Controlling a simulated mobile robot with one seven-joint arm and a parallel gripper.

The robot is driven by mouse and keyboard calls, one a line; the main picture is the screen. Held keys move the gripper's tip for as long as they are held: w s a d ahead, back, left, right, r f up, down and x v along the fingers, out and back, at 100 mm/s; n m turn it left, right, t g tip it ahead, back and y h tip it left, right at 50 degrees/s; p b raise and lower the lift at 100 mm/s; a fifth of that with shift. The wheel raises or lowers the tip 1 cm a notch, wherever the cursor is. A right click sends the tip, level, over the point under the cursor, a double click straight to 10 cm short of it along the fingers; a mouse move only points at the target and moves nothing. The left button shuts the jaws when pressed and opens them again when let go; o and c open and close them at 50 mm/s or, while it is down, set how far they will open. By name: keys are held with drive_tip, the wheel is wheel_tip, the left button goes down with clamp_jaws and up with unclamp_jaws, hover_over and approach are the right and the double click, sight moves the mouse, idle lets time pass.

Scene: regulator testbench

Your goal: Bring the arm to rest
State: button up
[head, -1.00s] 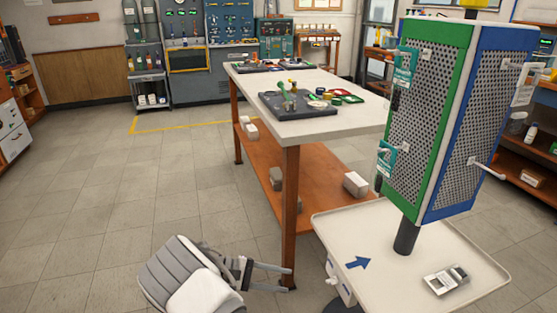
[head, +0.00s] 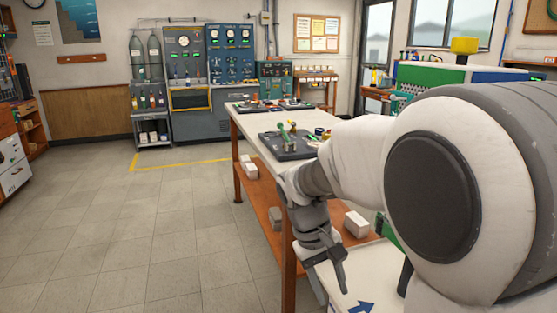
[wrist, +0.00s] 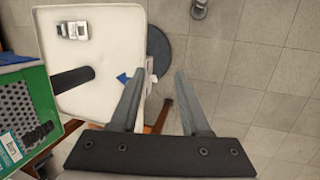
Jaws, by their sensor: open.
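My arm fills the right side of the head view, folded with its wrist pointing down. My gripper (head: 336,270) hangs in front of the workbench and over the edge of the white tray stand. In the wrist view my gripper (wrist: 158,103) shows two fingers spread apart with nothing between them. Below the fingers are grey floor tiles and a table leg.
The wooden workbench (head: 262,147) carries dark trays with small parts. The white tray stand (wrist: 103,27) holds a blue arrow and a small metallic device (wrist: 72,30). A green perforated panel (wrist: 22,110) stands beside it. The floor at left is clear.

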drive_tip(key=s+d+r+m+t+y, duration=0.2)
drive_tip(key=s+r+t, duration=0.15)
drive_tip(key=s, duration=0.45)
drive_tip(key=s+d+r+m+t+y, duration=0.1)
drive_tip(key=s+d+r+t, duration=0.15)
drive_tip(key=s+r, duration=0.35)
wheel_tip(320, 180, up, 24)
drive_tip(key=s+p, duration=0.1)
drive_tip(key=p, duration=2.4)
drive_tip(key=shift+s+a+r, duration=0.15)
drive_tip(key=shift+a, duration=0.15)
